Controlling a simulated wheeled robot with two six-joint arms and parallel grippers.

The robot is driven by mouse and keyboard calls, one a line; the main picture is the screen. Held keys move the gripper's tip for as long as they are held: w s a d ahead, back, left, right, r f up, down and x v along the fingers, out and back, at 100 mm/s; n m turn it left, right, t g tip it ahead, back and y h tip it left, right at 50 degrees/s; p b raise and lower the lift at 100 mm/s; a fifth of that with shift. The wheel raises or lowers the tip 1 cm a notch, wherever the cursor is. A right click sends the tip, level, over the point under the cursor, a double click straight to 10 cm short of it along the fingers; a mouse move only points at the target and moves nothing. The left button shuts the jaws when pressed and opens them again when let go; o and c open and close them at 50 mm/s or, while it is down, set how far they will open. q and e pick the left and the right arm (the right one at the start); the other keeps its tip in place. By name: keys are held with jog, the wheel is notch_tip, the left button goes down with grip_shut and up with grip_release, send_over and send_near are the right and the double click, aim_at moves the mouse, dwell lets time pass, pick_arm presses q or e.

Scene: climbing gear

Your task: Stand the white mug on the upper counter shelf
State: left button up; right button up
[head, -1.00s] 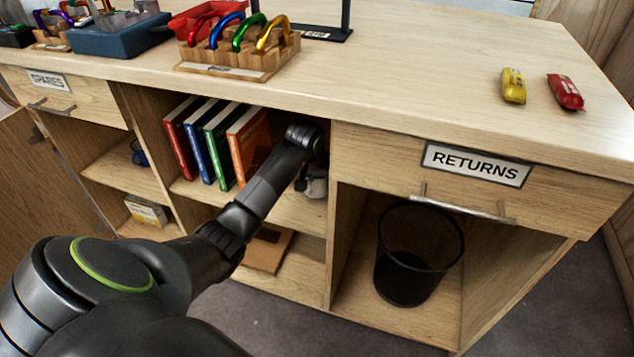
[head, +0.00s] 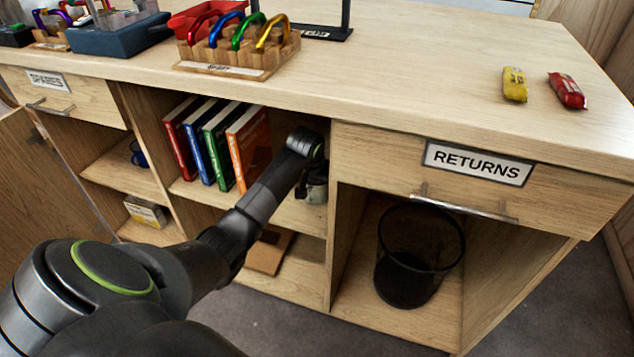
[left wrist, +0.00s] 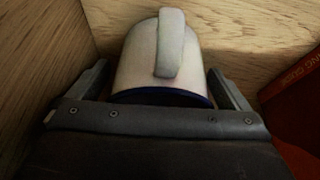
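The white mug (left wrist: 138,65) has a dark blue rim and fills the middle of the left wrist view. Its handle faces the camera, and its rim is on the side nearest my gripper's palm. My left gripper (left wrist: 160,78) has one finger on each side of the mug, with narrow gaps showing between fingers and mug. In the head view my left gripper (head: 313,186) reaches into the middle bay, over the right end of the upper counter shelf (head: 288,212). My arm largely hides the mug there. My right gripper is not in view.
Several upright books (head: 248,150) stand on the same shelf, left of my gripper. The bay's side wall is close on the other side. A black mesh bin (head: 415,255) stands in the right bay below the RETURNS drawer (head: 475,175). The countertop overhangs the shelf.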

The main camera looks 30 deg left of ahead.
pick_arm(q)
jog(key=shift+r, duration=0.1)
jog(key=p+v, duration=0.2)
jog(key=v, duration=0.5)
jog(key=shift+r, duration=0.25)
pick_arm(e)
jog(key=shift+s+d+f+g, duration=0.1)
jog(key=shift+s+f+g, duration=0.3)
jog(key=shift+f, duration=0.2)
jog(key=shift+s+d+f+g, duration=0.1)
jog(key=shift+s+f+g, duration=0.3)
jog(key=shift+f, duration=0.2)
pick_arm(q)
jog(key=shift+s, duration=0.15)
